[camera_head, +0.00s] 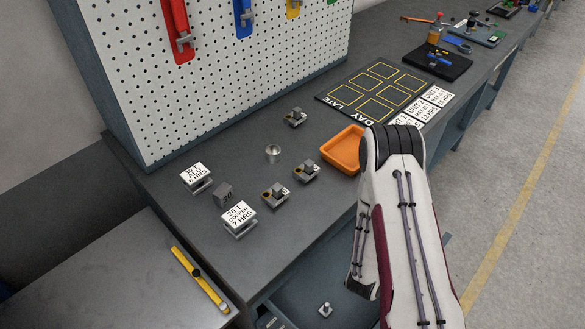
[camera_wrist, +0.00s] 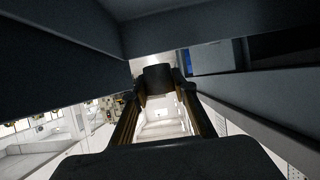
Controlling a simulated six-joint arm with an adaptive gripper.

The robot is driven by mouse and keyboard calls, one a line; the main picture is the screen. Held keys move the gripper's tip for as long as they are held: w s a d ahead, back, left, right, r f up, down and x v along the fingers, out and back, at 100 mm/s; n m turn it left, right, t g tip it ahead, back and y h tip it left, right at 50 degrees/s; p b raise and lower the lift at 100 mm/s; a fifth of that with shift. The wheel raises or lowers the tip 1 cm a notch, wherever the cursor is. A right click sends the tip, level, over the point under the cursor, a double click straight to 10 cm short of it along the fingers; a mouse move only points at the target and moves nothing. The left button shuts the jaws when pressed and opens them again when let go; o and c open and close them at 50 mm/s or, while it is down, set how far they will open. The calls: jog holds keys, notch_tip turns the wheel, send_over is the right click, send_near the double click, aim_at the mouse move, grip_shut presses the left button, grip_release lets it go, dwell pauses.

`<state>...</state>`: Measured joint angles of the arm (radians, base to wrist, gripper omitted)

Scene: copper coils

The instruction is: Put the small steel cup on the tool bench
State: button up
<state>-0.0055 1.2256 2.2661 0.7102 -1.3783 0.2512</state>
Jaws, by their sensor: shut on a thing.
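An orange tray (camera_head: 344,148) lies beside my arm. Several coil pieces (camera_head: 275,195) and label stands (camera_head: 239,217) sit around the cup. A black marked mat (camera_head: 328,98) lies behind. Dark panels (camera_wrist: 60,60) crowd my gripper.

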notch_tip(320, 180, up, 32)
jog(key=shift+f, duration=0.25)
jog(key=shift+c, duration=0.2)
jog(key=n+t+y, duration=0.3)
jog(key=n+y, duration=0.9)
send_over(316, 138)
jog(key=shift+d+f, duration=0.1)
jog(key=shift+f, duration=2.5)
jog(key=shift+f, duration=3.1)
jog(key=shift+f, duration=1.85)
